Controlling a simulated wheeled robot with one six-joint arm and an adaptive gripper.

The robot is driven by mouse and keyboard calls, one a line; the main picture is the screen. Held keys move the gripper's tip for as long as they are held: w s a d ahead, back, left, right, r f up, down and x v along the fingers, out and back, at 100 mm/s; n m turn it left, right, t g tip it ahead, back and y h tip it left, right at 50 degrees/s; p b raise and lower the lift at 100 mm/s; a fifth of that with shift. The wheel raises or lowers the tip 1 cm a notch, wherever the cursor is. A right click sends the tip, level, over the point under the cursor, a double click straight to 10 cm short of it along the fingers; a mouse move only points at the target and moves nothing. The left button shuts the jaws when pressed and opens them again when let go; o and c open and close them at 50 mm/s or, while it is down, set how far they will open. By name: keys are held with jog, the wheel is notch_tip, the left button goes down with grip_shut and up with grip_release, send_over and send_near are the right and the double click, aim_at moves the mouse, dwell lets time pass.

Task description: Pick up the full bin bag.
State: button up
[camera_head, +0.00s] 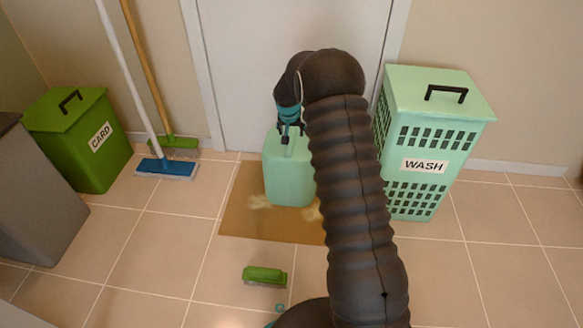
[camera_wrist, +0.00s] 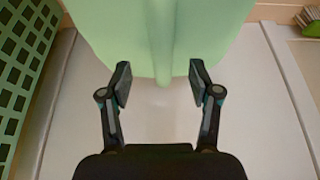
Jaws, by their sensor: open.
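A mint-green, full-bodied object (camera_head: 288,182) stands upright on a brown mat in front of the door. It is the only thing here that could be the bin bag, though its smooth, boxy shape looks more like a canister. My gripper (camera_head: 288,130) is right at its narrow top, pointing down. In the wrist view the object (camera_wrist: 165,25) fills the upper middle, with a vertical ridge down its centre. My open fingers (camera_wrist: 160,78) stand either side of that ridge's lower end. I cannot tell whether they touch it.
The brown mat (camera_head: 240,215) lies beneath it. A mint WASH basket (camera_head: 437,130) stands close on the right, beside my arm. A green CARD bin (camera_head: 80,135), a grey bin (camera_head: 35,200), a blue mop (camera_head: 166,168) and a green broom (camera_head: 176,143) are left. A green brush (camera_head: 264,274) lies on the floor.

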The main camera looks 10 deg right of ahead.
aim_at(291, 137)
jog(key=x, duration=0.4)
jog(key=shift+f, duration=0.45)
jog(key=shift+f+b, duration=0.2)
jog(key=shift+b, duration=0.4)
grip_shut()
